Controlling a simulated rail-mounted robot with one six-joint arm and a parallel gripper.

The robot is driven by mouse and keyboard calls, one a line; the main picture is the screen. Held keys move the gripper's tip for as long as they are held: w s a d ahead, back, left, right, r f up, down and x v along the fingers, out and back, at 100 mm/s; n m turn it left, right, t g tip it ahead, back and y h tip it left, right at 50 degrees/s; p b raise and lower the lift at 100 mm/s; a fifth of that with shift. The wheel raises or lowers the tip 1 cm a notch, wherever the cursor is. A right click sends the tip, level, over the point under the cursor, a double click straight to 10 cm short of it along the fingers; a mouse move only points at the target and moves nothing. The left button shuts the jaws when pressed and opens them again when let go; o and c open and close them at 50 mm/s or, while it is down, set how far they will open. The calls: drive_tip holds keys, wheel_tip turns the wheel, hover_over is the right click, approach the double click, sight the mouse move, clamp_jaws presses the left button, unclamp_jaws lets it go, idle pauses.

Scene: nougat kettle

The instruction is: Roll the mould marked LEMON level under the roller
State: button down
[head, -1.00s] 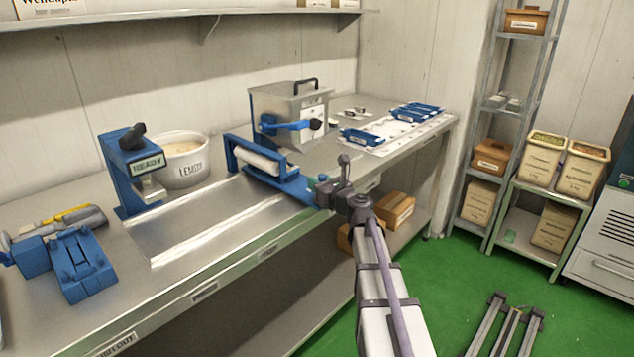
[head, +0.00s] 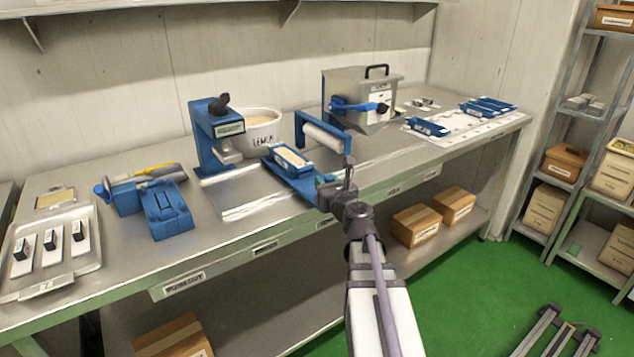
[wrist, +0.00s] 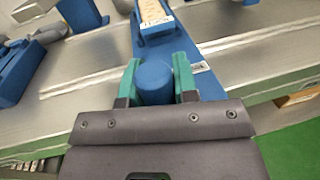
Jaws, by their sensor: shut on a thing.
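A blue mould with a pale filling (head: 290,158) lies on a blue sled (head: 303,187), on the bench left of and in front of the roller. Any marking on the mould is too small to read. The white roller (head: 326,136) sits in a blue frame and looks clear of the mould. My gripper (head: 327,190) is at the sled's near end. In the wrist view its green fingers (wrist: 155,84) are shut on the blue round knob (wrist: 154,80) of the sled. The mould's near end (wrist: 154,14) shows beyond the knob.
A white tub marked LEMON (head: 263,140) and a blue press (head: 207,140) stand behind the sled at left. A steel box with a blue handle (head: 362,98) stands behind the roller. Several blue moulds (head: 487,106) lie at the right. Smooth steel runs left of the sled.

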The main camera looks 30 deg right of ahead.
idle(0.3)
drive_tip(key=c, duration=0.9)
unclamp_jaws()
drive_tip(key=shift+s, duration=0.1)
drive_tip(key=s, duration=0.4)
drive_tip(key=s+a, duration=0.1)
drive_tip(key=s, duration=0.2)
drive_tip(key=shift+s, duration=0.1)
